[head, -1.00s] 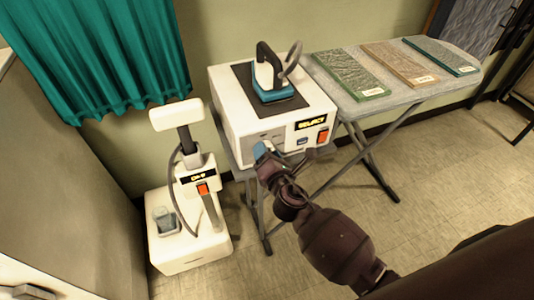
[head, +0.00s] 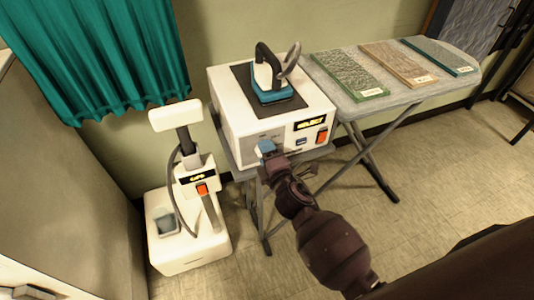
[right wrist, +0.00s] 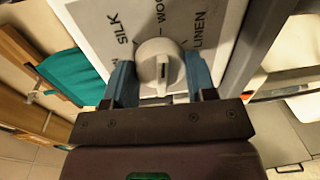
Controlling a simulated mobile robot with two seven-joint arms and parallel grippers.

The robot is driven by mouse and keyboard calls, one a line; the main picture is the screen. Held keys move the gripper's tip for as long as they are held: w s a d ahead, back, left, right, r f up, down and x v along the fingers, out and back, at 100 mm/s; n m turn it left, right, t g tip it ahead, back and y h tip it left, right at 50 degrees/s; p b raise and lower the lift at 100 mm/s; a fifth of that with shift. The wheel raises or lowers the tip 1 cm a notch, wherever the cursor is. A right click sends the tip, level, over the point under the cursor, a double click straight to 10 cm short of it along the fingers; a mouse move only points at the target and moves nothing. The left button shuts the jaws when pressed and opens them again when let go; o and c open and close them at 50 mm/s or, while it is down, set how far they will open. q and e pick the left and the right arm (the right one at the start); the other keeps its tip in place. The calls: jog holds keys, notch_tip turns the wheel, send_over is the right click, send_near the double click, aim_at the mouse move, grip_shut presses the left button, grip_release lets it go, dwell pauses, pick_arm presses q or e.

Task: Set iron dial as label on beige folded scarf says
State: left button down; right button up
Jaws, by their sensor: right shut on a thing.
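The iron station (head: 240,122) is a white box with a blue iron (head: 270,88) on top. Its front dial (right wrist: 158,66) is a white round knob with a ridge and dark mark, on a panel lettered SILK, WOOL and LINEN. The ridge runs roughly up and down in the right wrist view; I cannot tell which setting it selects. My right gripper (right wrist: 155,82) has its blue fingers closed around the dial; it also shows in the head view (head: 268,152). The beige folded scarf (head: 392,60) lies mid-board; its label (head: 425,79) is too small to read. My left gripper is out of view.
A green folded cloth (head: 345,70) and a teal one (head: 440,52) lie either side of the scarf on the ironing board (head: 385,95). The station has a lit display (head: 309,125) and red switch (head: 322,136). A white steamer (head: 190,250) stands left.

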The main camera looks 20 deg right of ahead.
dwell(0.5)
jog(key=o, duration=0.9)
jog(key=shift+s+d+r, duration=0.1)
jog(key=shift+s+r, duration=0.05)
jog(key=shift+s, duration=1.65)
jog(key=shift+s+d+r, duration=0.1)
jog(key=shift+s+r, duration=0.05)
jog(key=shift+s, duration=1.65)
jog(key=shift+s+d+r, duration=0.1)
jog(key=shift+s+r, duration=0.05)
jog(key=shift+s, duration=1.65)
jog(key=s+d+f+m+g, duration=0.2)
jog(key=s+d+f+m, duration=0.1)
jog(key=s+m, duration=0.2)
jog(key=s+d+f+m+g, duration=0.2)
jog(key=s+d+f+m, duration=0.1)
jog(key=s+m, duration=0.3)
jog(key=s+d+f+m+g, duration=0.2)
jog(key=s+d+f+m, duration=0.1)
jog(key=s+f+m, duration=0.1)
jog(key=shift+s+d+f+m+h, duration=0.2)
jog(key=shift+s+m, duration=0.15)
jog(key=shift+m, duration=0.35)
jog(key=shift+s+d+f+m+h, duration=0.1)
jog(key=shift+s+m+h, duration=0.15)
jog(key=shift+m, duration=0.45)
jog(key=shift+a, duration=0.1)
